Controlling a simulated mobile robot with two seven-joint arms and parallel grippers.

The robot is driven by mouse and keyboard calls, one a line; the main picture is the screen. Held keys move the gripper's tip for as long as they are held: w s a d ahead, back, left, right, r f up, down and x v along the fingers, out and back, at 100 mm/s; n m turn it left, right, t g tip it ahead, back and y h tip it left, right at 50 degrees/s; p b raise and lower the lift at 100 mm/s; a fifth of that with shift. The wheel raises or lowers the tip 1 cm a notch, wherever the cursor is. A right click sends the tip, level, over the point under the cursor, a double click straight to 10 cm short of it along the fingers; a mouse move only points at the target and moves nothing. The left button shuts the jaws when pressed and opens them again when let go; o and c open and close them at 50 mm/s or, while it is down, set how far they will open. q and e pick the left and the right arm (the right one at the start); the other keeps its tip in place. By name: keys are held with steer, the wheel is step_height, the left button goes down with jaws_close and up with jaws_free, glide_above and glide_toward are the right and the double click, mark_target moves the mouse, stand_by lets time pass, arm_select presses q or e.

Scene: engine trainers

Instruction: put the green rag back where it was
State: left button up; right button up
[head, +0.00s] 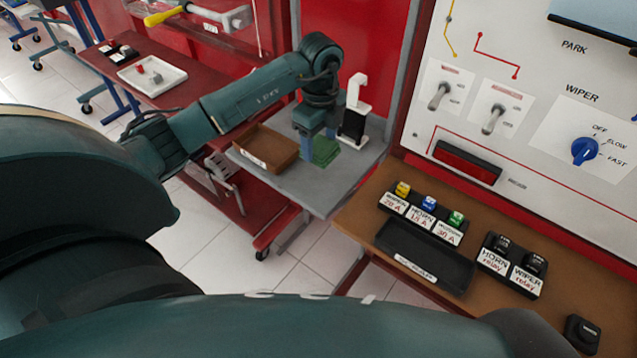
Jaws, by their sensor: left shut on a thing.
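The green rag (325,152) is at the grey side table (325,195), just right of the brown wooden tray (266,147). My left gripper (317,150) reaches down from above with its blue fingers at the rag and is shut on it. The rag looks to be at or just above the table top; I cannot tell if it touches. Part of it is hidden by the fingers. My right gripper is not in view.
A white and black device (354,112) stands close behind the rag. The brown bench (362,218) at right holds fuses, an empty black tray (425,257) and relays. A white tray (152,76) lies on the red table. The grey table's front is clear.

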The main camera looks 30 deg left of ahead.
arm_select(q)
step_height(320, 180, down, 6)
steer(key=shift+a+r, duration=0.15)
steer(key=shift+r, duration=0.1)
steer(key=shift+f, duration=2.15)
steer(key=o, duration=0.8)
steer(key=shift+o, duration=0.4)
